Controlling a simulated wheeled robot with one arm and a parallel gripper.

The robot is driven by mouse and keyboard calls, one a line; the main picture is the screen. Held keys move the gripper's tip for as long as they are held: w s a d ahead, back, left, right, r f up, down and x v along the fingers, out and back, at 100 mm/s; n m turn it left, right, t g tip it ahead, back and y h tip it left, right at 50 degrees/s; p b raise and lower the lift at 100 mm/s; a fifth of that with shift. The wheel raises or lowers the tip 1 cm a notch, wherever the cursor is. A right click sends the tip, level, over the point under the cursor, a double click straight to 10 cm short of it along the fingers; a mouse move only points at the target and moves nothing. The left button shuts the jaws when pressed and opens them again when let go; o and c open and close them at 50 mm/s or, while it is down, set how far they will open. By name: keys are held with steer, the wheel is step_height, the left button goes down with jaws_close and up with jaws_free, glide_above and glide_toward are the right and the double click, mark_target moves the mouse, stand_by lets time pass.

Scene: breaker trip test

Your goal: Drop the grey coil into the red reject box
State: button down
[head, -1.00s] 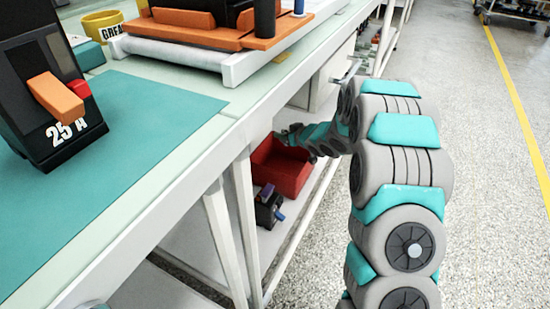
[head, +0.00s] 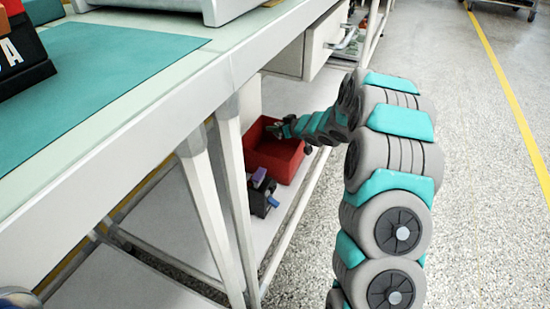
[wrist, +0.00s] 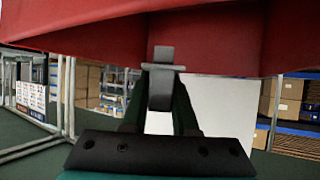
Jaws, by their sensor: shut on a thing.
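The red reject box (head: 285,170) is open at the top and stands on the shelf under the bench. My gripper (head: 272,129) reaches in under the bench top, at the box's upper edge in the head view. In the wrist view, my gripper (wrist: 160,105) is shut on the grey coil (wrist: 161,82), a small grey piece with a crossbar between the two dark fingers. The red box (wrist: 75,20) fills the top of that view, close beyond the coil. The coil is too small to make out in the head view.
A small black device with purple and blue parts (head: 262,195) stands on the shelf, just in front of the box. White bench legs (head: 232,190) rise left of it. The bench top (head: 150,110) overhangs the shelf.

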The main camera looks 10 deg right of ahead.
steer(key=shift+f, duration=0.4)
steer(key=shift+r, duration=0.1)
steer(key=c, duration=0.6)
jaws_free()
steer(key=p+v, duration=0.1)
steer(key=v, duration=0.6)
steer(key=shift+s+d, duration=0.2)
steer(key=shift+s, duration=0.15)
steer(key=shift+r, duration=0.15)
